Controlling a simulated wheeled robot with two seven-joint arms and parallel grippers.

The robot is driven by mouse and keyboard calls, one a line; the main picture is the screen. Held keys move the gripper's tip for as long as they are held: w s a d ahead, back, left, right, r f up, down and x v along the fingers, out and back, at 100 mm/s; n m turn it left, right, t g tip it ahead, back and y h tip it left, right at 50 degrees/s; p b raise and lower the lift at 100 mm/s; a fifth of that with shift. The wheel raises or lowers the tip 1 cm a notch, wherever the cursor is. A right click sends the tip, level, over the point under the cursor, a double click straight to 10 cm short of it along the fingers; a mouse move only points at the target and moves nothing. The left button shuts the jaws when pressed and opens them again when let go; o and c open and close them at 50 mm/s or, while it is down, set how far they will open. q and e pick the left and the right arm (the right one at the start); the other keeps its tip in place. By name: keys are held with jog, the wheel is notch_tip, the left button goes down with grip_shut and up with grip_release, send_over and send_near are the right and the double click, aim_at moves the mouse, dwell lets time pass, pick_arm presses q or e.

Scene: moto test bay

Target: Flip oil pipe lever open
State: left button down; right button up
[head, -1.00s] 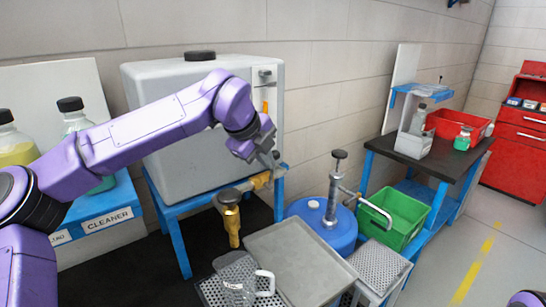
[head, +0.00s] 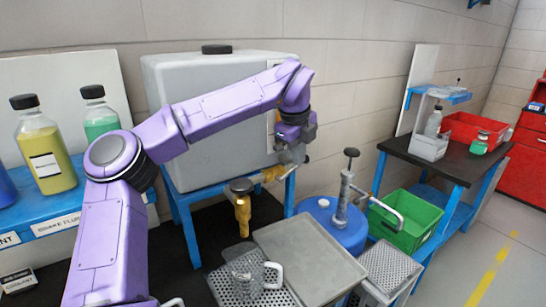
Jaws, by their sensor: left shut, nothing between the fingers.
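A brass oil pipe (head: 243,215) with a dark fitting on top (head: 240,186) hangs at the front of a large grey tank (head: 215,150). A yellowish pipe section (head: 270,175) runs from it to the right along the tank's lower edge. I cannot clearly make out the lever. My left gripper (head: 294,157) is shut and empty, just above and right of that pipe section, by the tank's lower right corner. Whether it touches the pipe is unclear. My right gripper is out of view.
A clear jug (head: 250,275) stands on a perforated tray below the pipe. A grey tray (head: 305,260), blue drum with pump (head: 350,235) and green crate (head: 405,222) lie to the right. Bottles (head: 45,150) stand on the left shelf.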

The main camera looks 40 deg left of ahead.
aim_at(307, 156)
pick_arm(q)
jog(key=shift+w+d+f+g+b, duration=0.2)
jog(key=shift+w+f+g, duration=0.15)
jog(key=shift+w+f, duration=0.25)
jog(key=shift+w+d+f+g+b, duration=0.15)
jog(key=shift+w+f+g, duration=0.25)
jog(key=shift+w, duration=0.25)
jog(key=shift+w+f, duration=0.1)
jog(key=shift+w, duration=0.15)
jog(key=r+p, duration=0.2)
jog(key=r, duration=0.1)
jog(key=r+p, duration=0.1)
jog(key=shift+s+d+r, duration=0.1)
jog(key=shift+d+r, duration=0.1)
jog(key=shift+d, duration=0.1)
jog(key=w+d+r+p, duration=0.1)
jog(key=w+d+r, duration=0.2)
jog(key=w+r, duration=0.2)
jog(key=shift+w+r, duration=0.35)
jog(key=shift+r, duration=0.55)
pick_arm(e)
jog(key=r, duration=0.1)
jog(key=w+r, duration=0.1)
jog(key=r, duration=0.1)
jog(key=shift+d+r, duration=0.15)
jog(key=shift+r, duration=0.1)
pick_arm(q)
jog(key=shift+w+d, duration=0.1)
